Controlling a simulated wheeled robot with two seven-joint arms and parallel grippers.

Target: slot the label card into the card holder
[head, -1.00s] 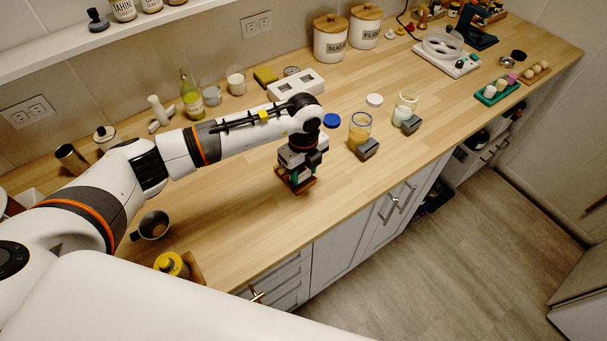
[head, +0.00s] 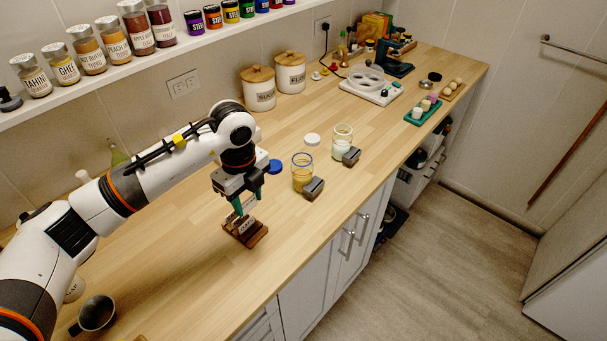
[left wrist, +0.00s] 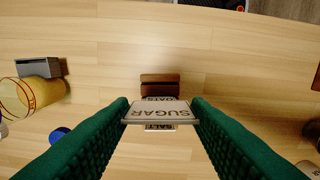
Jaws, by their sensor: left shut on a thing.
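My left gripper (head: 247,204) has green fingers and is shut on a white label card reading SUGAR, seen between the fingertips in the left wrist view (left wrist: 160,114). The gripper points down over the brown wooden card holder (head: 251,239) on the counter. The holder also shows in the left wrist view (left wrist: 160,79), just beyond the card. Cards reading OATS (left wrist: 160,98) and SALT (left wrist: 160,127) show partly behind the SUGAR card, lower down at the holder. The held card appears above the holder; its lower edge against any slot cannot be made out. My right gripper is not in view.
A jar with yellow contents (head: 302,176) and a grey block (head: 314,189) stand right of the holder. A blue lid (head: 274,166) lies behind. Counter around the holder is mostly clear.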

